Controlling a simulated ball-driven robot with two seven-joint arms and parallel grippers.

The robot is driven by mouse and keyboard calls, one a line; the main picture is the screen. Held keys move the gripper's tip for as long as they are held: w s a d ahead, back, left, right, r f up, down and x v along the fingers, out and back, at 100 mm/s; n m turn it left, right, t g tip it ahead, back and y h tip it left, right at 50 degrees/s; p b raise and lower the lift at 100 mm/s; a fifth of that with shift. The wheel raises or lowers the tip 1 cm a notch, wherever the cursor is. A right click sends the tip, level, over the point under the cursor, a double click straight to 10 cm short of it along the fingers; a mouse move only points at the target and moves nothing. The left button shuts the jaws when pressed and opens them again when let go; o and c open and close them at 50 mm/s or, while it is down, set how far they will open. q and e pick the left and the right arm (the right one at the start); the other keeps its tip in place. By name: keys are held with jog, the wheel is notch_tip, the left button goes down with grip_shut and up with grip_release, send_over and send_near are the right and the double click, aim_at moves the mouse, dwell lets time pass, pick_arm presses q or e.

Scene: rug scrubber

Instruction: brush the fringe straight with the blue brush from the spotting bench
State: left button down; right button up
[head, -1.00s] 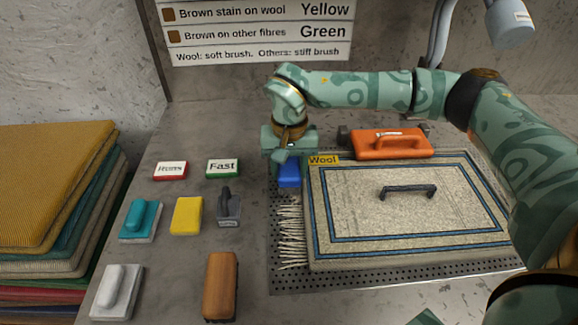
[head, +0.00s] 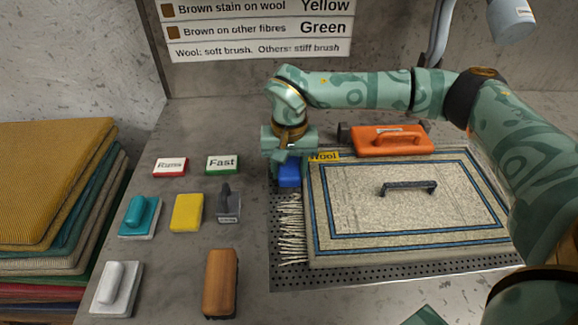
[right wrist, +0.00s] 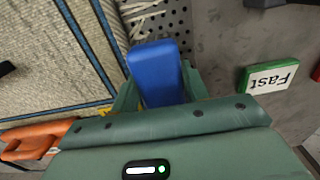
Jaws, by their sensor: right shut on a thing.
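My right gripper (head: 288,162) is shut on the blue brush (head: 289,176), pointing down at the far left corner of the rug (head: 400,205). The brush also shows in the right wrist view (right wrist: 155,72), between the fingers. The rug's pale fringe (head: 291,230) runs along its left edge, nearer to me than the brush. Its strands look uneven and some cross. In the right wrist view, fringe strands (right wrist: 140,12) lie just beyond the brush. Whether the brush touches the fringe or the plate is hidden.
The rug lies on a perforated plate (head: 350,278) with a dark handle (head: 408,188) on top. An orange handled tool (head: 392,140) stands behind it. Left are a teal brush (head: 140,214), yellow block (head: 187,212), grey tool (head: 229,205), white brush (head: 116,288) and brown brush (head: 221,283).

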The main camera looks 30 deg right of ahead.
jog(key=shift+a, duration=0.1)
jog(key=shift+w+a+f, duration=0.2)
jog(key=shift+a, duration=0.4)
jog(key=shift+w+a+f, duration=0.1)
jog(key=shift+w+a, duration=0.25)
jog(key=shift+a, duration=0.4)
jog(key=shift+w+a+f, duration=0.1)
jog(key=shift+w+a, duration=0.25)
jog(key=shift+a, duration=0.35)
pick_arm(q)
jog(key=shift+r, duration=0.1)
pick_arm(e)
jog(key=shift+r, duration=0.15)
